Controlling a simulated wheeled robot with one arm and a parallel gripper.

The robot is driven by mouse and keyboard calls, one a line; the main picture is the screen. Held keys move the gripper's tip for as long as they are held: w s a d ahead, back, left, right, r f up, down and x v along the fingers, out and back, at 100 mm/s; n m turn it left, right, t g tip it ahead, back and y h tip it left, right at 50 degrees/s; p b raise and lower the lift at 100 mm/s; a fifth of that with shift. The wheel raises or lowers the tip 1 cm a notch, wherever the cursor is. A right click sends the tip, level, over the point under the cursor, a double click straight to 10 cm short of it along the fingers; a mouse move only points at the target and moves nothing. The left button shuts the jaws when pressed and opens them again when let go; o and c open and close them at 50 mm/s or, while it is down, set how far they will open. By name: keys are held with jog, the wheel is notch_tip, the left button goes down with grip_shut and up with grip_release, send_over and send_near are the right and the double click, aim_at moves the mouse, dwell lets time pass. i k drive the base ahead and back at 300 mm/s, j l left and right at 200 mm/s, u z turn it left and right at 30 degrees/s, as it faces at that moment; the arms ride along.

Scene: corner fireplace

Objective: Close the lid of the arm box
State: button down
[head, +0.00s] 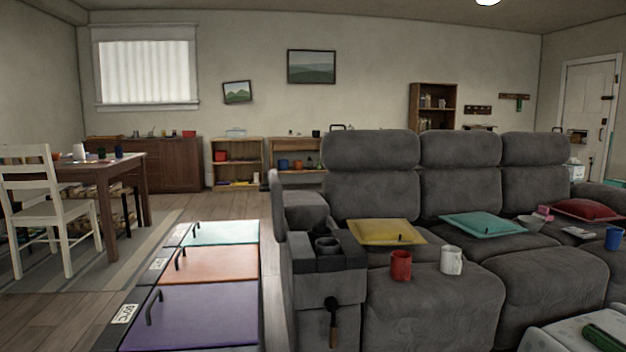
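The arm box (328,284) is the grey block at the left end of the dark grey sofa. Its top has a dark cup holder with a dark cup (327,246) in it. A padded grey lid (304,213) seems to stand raised behind the box top, with a thin upright panel (278,207) along its left side. I cannot tell its exact angle or see fully into the box. A dark handled item (332,320) hangs on the front of the box. My gripper is not in view.
A red mug (401,266) and a white mug (451,260) sit on the sofa seat (430,310), near a yellow cushion (386,232). Left of the sofa is a low unit with purple (205,315), orange and teal lids. Wood floor shows between the unit and the white chair (50,212).

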aim_at(275, 190)
jog(key=i+l, duration=0.85)
jog(key=i, duration=0.2)
